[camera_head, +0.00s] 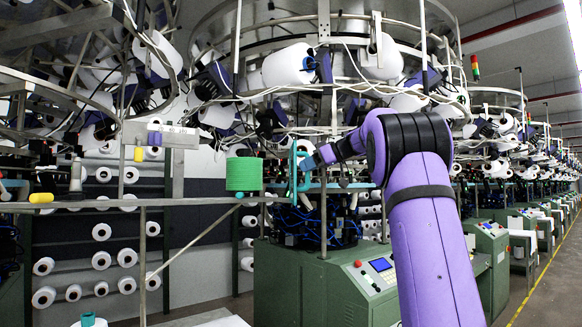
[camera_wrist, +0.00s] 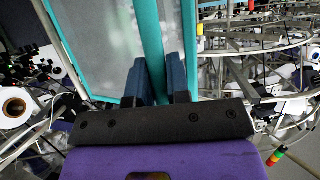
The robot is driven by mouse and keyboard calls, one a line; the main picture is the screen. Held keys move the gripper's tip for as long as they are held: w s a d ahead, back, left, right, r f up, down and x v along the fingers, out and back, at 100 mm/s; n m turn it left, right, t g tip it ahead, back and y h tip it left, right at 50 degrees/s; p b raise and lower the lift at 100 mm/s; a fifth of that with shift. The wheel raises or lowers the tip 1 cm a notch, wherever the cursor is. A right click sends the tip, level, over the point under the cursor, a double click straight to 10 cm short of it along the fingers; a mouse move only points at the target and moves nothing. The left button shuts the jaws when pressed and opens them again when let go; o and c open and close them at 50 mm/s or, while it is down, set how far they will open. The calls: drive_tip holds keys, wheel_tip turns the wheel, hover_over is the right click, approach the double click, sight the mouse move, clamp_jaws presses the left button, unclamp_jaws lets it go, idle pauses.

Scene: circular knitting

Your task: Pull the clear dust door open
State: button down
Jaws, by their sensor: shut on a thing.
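The clear dust door (camera_wrist: 95,45) has a teal frame around a hazy clear panel and fills the upper left of the wrist view. A teal upright bar (camera_wrist: 150,40) runs between the two blue fingers of my gripper (camera_wrist: 157,78), which is shut on it. I cannot tell whether this bar is a handle or part of the door's frame. In the head view the door (camera_head: 293,172) shows as a narrow teal upright, nearly edge-on, with my gripper (camera_head: 306,163) at its right side. How far the door stands open is not clear.
A green knitting machine (camera_head: 325,285) with a control panel (camera_head: 380,265) stands below the door. Metal rails and rings with white yarn cones (camera_head: 290,65) surround the arm above. A green cylinder (camera_head: 244,174) stands left of the door. A floor aisle (camera_head: 545,285) is clear at right.

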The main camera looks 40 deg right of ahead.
drive_tip(key=d, duration=1.2)
drive_tip(key=shift+s+d, duration=0.2)
drive_tip(key=shift+s, duration=0.15)
drive_tip(key=c, duration=1.3)
unclamp_jaws()
drive_tip(key=shift+o, duration=0.2)
drive_tip(key=shift+d, duration=0.1)
drive_tip(key=v, duration=1)
drive_tip(key=shift+s+r, duration=0.2)
drive_tip(key=shift+s, duration=0.05)
